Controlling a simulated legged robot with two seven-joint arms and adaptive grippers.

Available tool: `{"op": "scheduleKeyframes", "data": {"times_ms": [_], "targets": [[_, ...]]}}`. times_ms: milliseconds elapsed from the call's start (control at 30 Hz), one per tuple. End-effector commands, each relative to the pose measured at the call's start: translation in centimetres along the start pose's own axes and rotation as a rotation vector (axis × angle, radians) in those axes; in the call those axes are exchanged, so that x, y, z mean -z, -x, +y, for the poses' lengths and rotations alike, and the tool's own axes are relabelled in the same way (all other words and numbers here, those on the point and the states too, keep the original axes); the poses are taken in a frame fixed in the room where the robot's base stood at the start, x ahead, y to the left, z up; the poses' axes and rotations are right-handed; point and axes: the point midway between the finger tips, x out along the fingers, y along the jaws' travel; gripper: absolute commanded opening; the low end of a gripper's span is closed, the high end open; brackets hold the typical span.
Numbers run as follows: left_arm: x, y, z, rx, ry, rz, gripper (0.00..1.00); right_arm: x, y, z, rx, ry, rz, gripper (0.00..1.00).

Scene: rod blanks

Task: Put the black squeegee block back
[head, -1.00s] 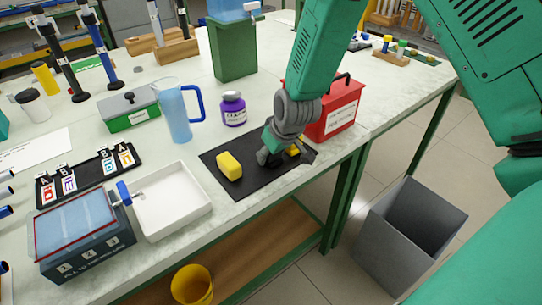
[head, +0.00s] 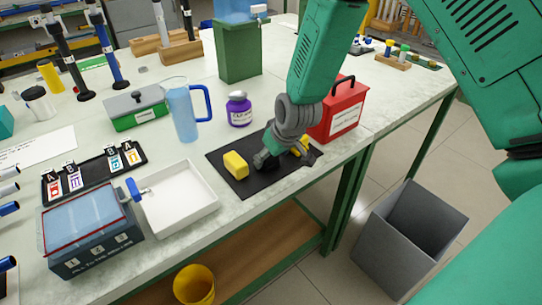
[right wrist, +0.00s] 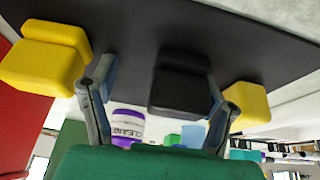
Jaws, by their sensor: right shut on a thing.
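A black mat (head: 240,188) lies near the table's front edge. My right gripper (head: 268,160) is low over its middle. In the right wrist view the black squeegee block (right wrist: 180,88) sits between the two fingers of my right gripper (right wrist: 157,100), which is shut on it; the block looks to be at the mat's surface. In the head view the gripper mostly hides this block. A yellow block (head: 236,165) stands on the mat left of the gripper. Another yellow block (head: 303,146) is right of it, partly hidden. My left gripper is not in view.
A red box (head: 340,115) stands close behind and right of the mat. A purple jar (head: 239,110) and a blue jug (head: 183,112) stand behind it. A white tray (head: 180,200) is at left. A grey bin (head: 405,235) is on the floor.

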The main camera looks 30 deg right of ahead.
Motion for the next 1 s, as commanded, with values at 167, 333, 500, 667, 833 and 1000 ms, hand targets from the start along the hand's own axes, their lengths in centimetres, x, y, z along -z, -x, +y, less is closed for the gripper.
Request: {"op": "scheduleKeyframes", "data": {"times_ms": [167, 333, 500, 667, 833, 1000], "targets": [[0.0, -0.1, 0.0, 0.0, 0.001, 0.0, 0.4, -1.3, -0.4, -0.5, 0.011, 0.002, -0.031, 0.59], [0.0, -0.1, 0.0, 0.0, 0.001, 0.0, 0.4, -1.3, -0.3, -0.6, 0.013, -0.001, -0.03, 0.59], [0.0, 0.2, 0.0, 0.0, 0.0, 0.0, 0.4, -0.9, 0.4, -0.6, 0.013, -0.001, -0.029, 0.59], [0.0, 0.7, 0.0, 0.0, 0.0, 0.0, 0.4, -0.5, 3.2, -0.5, 0.011, 0.0, -0.022, 0.59], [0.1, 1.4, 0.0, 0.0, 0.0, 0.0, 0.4, -0.2, 7.3, -0.4, 0.009, 0.002, -0.015, 0.59], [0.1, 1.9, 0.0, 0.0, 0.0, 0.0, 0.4, -0.1, 10.6, -0.3, 0.008, 0.002, -0.013, 0.59]]}}
